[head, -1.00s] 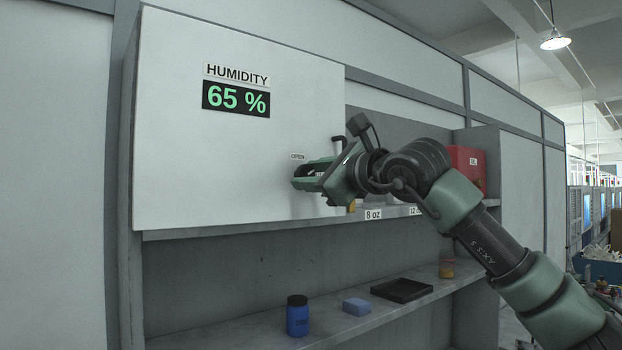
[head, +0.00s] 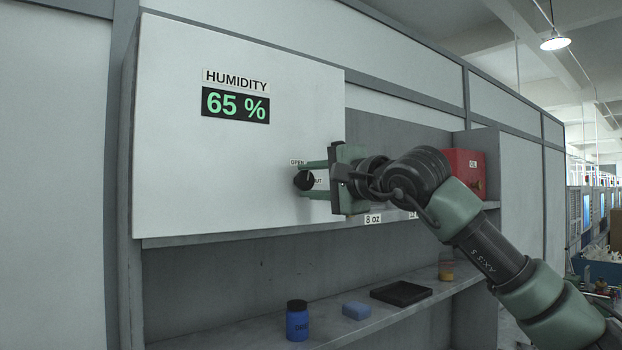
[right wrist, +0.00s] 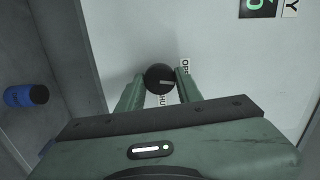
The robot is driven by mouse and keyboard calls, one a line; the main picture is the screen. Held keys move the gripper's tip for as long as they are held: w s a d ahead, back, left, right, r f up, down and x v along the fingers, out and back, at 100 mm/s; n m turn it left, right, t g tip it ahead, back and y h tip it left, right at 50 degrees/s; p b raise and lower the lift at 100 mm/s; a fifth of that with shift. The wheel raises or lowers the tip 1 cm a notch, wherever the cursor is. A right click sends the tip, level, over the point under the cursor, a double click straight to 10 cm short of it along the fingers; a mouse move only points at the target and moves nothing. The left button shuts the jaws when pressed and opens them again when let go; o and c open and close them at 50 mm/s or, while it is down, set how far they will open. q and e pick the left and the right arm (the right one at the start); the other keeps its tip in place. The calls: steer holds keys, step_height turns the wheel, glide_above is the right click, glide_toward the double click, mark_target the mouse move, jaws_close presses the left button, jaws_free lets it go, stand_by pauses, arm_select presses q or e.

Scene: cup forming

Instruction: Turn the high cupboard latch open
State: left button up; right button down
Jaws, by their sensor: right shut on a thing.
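The cupboard latch is a round black knob (head: 303,180) on the white door (head: 230,60), near its lower right corner. My right gripper (head: 303,180) is shut on the knob, one finger above it and one below. The right wrist view shows the knob (right wrist: 160,78) between the green fingertips, its pale mark pointing right, roughly toward the OPEN label's side. The OPEN label (head: 297,162) is above the knob in the head view. The SHUT label (head: 318,182), right of the knob, is partly hidden. My left gripper is not in view.
A humidity display (head: 235,105) reads 65 % on the door. A red box (head: 466,170) stands on the shelf to the right. Below are a blue jar (head: 297,322), a blue block (head: 356,310), a black tray (head: 400,292) and a small amber jar (head: 446,268).

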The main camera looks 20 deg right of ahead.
steer(key=shift+n, duration=1)
steer(key=shift+f, duration=0.1)
steer(key=c, duration=0.9)
jaws_free()
steer(key=shift+c, duration=0.2)
steer(key=shift+s+d, duration=0.1)
steer(key=shift+s, duration=0.15)
steer(key=b+v, duration=0.3)
steer(key=v, duration=0.4)
